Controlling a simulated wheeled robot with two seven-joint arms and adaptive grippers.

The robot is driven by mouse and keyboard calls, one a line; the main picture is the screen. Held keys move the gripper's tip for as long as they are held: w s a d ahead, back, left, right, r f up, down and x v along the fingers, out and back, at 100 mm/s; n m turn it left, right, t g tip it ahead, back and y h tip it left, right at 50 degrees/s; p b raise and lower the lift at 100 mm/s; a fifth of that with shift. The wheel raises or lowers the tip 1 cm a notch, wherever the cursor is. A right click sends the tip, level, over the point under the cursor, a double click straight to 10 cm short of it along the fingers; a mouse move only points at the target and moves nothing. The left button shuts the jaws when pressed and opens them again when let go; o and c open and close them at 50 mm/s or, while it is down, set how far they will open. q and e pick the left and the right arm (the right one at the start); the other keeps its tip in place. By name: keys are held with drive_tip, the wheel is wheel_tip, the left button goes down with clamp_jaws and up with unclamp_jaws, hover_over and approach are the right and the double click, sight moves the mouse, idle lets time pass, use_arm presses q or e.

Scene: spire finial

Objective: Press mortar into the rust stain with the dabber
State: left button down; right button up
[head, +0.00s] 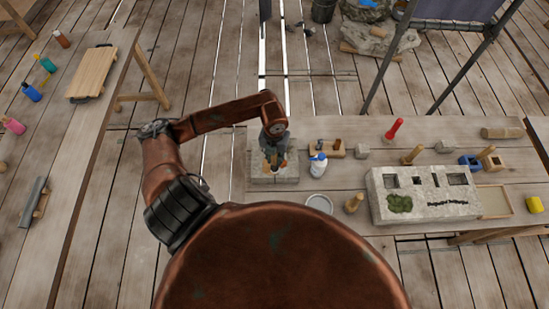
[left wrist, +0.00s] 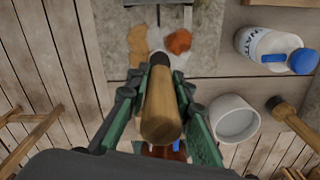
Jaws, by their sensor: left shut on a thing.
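My left gripper (head: 273,145) is over a grey stone slab (head: 291,173) on the workbench. In the left wrist view the gripper (left wrist: 162,82) is shut around the wooden handle of the dabber (left wrist: 162,112). The dabber's dark collar and pale lower end point toward the slab (left wrist: 207,18). Whether its tip touches the stone is not clear. An orange-brown rust stain (left wrist: 179,41) lies just right of the tip, and a tan patch (left wrist: 138,43) lies to its left. A whitish patch shows around the tip, partly hidden. My right gripper is not in view.
A white bottle with a blue cap (head: 318,164) and a round pale tub (head: 319,203) stand close right of the slab. Beyond is a wooden-handled tool (head: 353,203) and a large recessed stone block (head: 425,196). A side bench (head: 83,150) is at left.

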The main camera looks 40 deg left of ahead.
use_arm(q)
drive_tip(key=shift+w+d+f+b, duration=0.1)
drive_tip(key=shift+w+d+b, duration=0.15)
drive_tip(key=shift+w+d, duration=0.3)
drive_tip(key=shift+w+d+b, duration=0.25)
drive_tip(key=shift+w+d, duration=0.1)
drive_tip(key=shift+d, duration=0.3)
idle(0.3)
drive_tip(key=shift+w+a, duration=0.15)
drive_tip(key=shift+w, duration=0.25)
drive_tip(key=shift+w+a+b, duration=0.2)
drive_tip(key=shift+w+b, duration=0.05)
drive_tip(key=shift+b, duration=0.05)
drive_tip(key=shift+w+a, duration=0.1)
drive_tip(key=shift+s+a+r, duration=0.25)
drive_tip(key=shift+s+a, duration=0.75)
drive_tip(key=shift+a, duration=0.2)
idle(0.3)
drive_tip(key=shift+w+a+f+b, duration=0.1)
drive_tip(key=shift+w+a+b, duration=0.35)
drive_tip(key=shift+w+a, duration=0.1)
idle(0.3)
drive_tip(key=shift+w+d+f+b, duration=0.1)
drive_tip(key=shift+w+d+b, duration=0.2)
drive_tip(key=shift+w+d, duration=0.3)
drive_tip(key=shift+w+d+b, duration=0.25)
drive_tip(key=shift+w+d, duration=0.1)
drive_tip(key=shift+d, duration=0.3)
idle(0.6)
